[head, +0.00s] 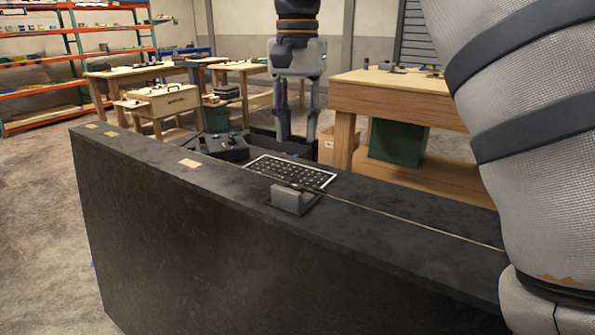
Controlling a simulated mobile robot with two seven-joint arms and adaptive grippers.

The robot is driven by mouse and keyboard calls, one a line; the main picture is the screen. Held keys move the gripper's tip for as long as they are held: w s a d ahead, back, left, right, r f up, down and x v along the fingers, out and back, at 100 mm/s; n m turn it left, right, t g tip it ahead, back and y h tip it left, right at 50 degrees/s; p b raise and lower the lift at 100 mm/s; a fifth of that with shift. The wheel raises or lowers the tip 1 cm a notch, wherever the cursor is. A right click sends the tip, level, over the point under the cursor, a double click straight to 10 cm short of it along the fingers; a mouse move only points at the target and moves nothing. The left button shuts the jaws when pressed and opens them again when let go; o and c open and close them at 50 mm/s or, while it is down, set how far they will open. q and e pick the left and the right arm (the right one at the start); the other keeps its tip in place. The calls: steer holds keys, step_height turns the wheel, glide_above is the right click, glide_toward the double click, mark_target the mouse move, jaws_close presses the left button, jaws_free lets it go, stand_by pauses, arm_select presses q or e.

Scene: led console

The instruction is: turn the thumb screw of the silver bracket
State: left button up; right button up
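A small grey bracket (291,199) sits on top of the long dark console (200,235), just in front of a black-and-white gridded panel (290,172). I cannot make out its thumb screw. My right gripper (298,138) points down beyond the bracket and panel, higher in the picture. Its two grey fingers are spread with a gap between them, and nothing shows between them. It is apart from the bracket. My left gripper is not in view.
A thin pale line runs along the console top past the bracket. Small tan labels (190,163) lie at the left. A wooden workbench (390,96) stands behind at right, with more tables (150,70) at back left. My arm fills the right side.

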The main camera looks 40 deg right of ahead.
mark_target(297, 186)
step_height(297, 186, down, 10)
steer(key=shift+s+a+f, duration=0.1)
jaws_close()
